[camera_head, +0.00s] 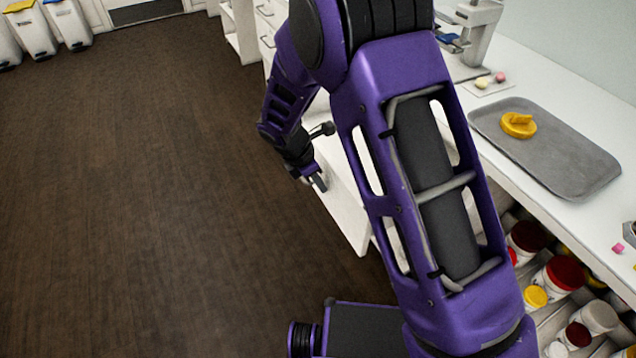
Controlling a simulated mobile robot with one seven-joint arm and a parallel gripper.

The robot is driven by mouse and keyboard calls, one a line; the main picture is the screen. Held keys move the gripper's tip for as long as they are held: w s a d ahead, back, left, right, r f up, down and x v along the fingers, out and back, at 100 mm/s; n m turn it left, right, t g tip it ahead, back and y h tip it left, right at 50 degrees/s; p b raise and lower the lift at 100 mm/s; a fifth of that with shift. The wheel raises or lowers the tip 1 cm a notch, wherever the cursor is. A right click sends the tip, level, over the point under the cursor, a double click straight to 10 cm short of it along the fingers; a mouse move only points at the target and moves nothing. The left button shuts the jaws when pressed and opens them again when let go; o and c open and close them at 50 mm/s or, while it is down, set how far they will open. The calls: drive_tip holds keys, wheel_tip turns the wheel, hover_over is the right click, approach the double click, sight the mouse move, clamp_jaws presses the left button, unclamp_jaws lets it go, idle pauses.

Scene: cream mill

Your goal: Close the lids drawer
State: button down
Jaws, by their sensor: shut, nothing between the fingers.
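A white drawer (346,212) stands pulled out from the counter, low in the middle of the view. I take it for the lids drawer, but its inside is mostly hidden behind my arm and I see no label. My gripper (319,184) is shut and empty, pointing down beside the outer side of the drawer's front. I cannot tell whether the fingertips touch it.
A grey tray (570,160) with a yellow object (517,125) lies on the white counter. Shelves below hold several jars with red or yellow lids (565,273). Bins (32,32) stand at the far left. The brown floor (150,200) is clear.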

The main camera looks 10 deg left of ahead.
drive_tip(key=w+d+p, duration=0.1)
drive_tip(key=w+d, duration=0.4)
drive_tip(key=d, duration=0.3)
drive_tip(key=w+d+p, duration=0.2)
drive_tip(key=w+d, duration=0.4)
drive_tip(key=d, duration=0.3)
drive_tip(key=w+d+p, duration=0.2)
drive_tip(key=w+d, duration=0.4)
drive_tip(key=d, duration=0.3)
drive_tip(key=shift+w, duration=0.2)
drive_tip(key=shift+d, duration=0.1)
